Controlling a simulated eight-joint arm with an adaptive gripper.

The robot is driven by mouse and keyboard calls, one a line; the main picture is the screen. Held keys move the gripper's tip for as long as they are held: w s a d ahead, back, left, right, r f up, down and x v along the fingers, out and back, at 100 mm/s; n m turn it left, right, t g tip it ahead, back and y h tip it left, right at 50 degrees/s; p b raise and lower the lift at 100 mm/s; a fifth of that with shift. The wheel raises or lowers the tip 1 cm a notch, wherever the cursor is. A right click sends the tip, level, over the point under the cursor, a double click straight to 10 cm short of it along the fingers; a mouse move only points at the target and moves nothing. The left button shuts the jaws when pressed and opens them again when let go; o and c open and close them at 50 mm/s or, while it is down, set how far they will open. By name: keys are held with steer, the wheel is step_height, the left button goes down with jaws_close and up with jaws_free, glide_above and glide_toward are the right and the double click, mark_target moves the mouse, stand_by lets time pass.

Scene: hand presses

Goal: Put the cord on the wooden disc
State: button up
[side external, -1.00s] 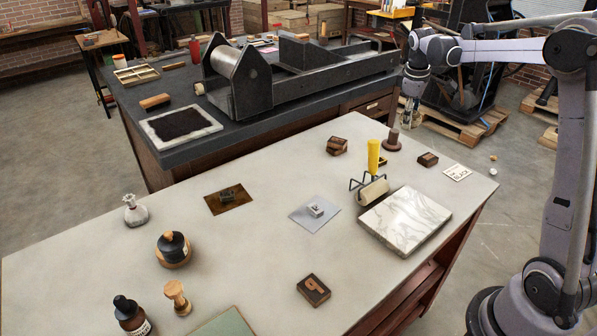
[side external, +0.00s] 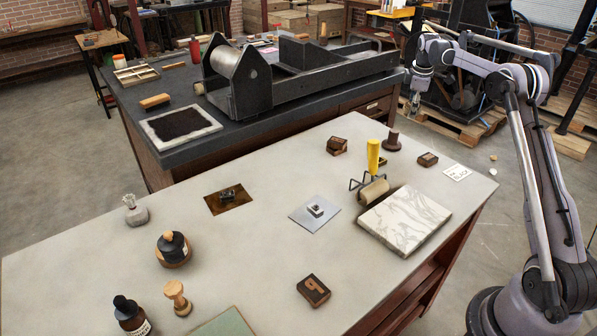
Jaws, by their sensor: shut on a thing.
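My gripper (side external: 414,104) hangs in the upper right, above or behind the table's far right corner. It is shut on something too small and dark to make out. A brown spool-like piece (side external: 392,137), an upright cylinder on a wider round base, stands upright on the pale table below and left of my gripper, apart from it. I cannot tell whether this piece is the cord or the wooden disc. A black knobbed pot with a round wooden base (side external: 173,262) stands at the front left. No loose cord can be made out.
The pale table (side external: 250,250) bears a marble slab (side external: 404,219), a yellow-handled roller (side external: 374,165), a glass bottle (side external: 136,211), a dark bottle (side external: 130,315), a wooden stamp (side external: 177,297) and several blocks. A dark press (side external: 290,80) stands behind.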

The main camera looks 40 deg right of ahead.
steer(key=w+f, duration=0.1)
steer(key=w+a, duration=0.1)
steer(key=w+f, duration=0.1)
steer(key=w, duration=0.1)
steer(key=shift+a+f, duration=0.3)
steer(key=shift+a, duration=0.05)
steer(key=shift+f, duration=2)
steer(key=shift+f, duration=0.15)
steer(key=o, duration=1.2)
steer(key=shift+c, duration=0.2)
